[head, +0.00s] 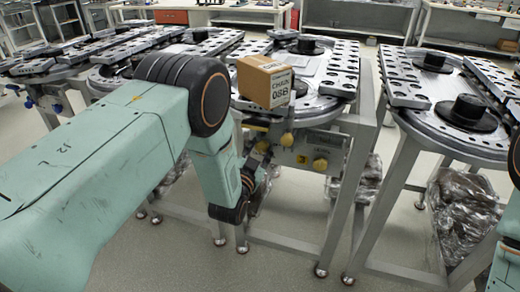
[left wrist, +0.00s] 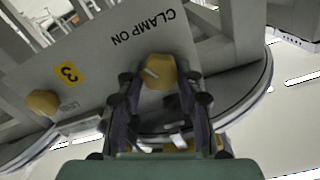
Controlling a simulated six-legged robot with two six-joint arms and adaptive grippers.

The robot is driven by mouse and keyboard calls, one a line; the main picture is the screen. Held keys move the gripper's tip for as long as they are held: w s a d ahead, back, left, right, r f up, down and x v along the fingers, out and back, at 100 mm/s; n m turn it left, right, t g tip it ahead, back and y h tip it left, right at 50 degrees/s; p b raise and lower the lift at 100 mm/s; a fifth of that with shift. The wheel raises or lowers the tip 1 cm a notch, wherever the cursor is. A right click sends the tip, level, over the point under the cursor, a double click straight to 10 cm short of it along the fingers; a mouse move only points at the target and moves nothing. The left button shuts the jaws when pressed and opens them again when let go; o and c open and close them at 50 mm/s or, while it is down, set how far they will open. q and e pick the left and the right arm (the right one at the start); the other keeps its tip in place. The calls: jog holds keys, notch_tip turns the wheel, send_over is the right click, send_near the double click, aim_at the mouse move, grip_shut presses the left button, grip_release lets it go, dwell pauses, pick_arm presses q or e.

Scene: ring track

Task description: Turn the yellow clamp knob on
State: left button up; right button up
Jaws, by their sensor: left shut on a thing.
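The yellow clamp knob (left wrist: 158,70) sits on a grey panel (left wrist: 85,60) beside the words CLAMP ON, upside down in the left wrist view. A pale pointer mark shows on its face. My left gripper (left wrist: 160,82) has its two fingers on either side of the knob and is shut on it. In the head view my left gripper (head: 260,160) is at the panel's left part, below the table top, and partly hides the knob there. My right gripper is not in view; only part of my right arm shows at the right edge.
Other yellow knobs show on the panel (head: 320,164), and one more is at the left in the left wrist view (left wrist: 42,102). A brown box (head: 265,82) stands on the track table above. Metal table legs (head: 345,205) surround the space below.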

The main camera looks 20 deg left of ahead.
pick_arm(q)
jog(key=m, duration=0.5)
jog(key=shift+s+f+m, duration=0.15)
jog(key=shift+f+m, duration=0.1)
jog(key=shift+m, duration=0.05)
dwell(0.5)
jog(key=o, duration=1.2)
jog(key=shift+r, duration=0.15)
jog(key=shift+c, duration=0.2)
jog(key=s, duration=1.2)
jog(key=shift+a, duration=0.15)
jog(key=shift+w, duration=0.1)
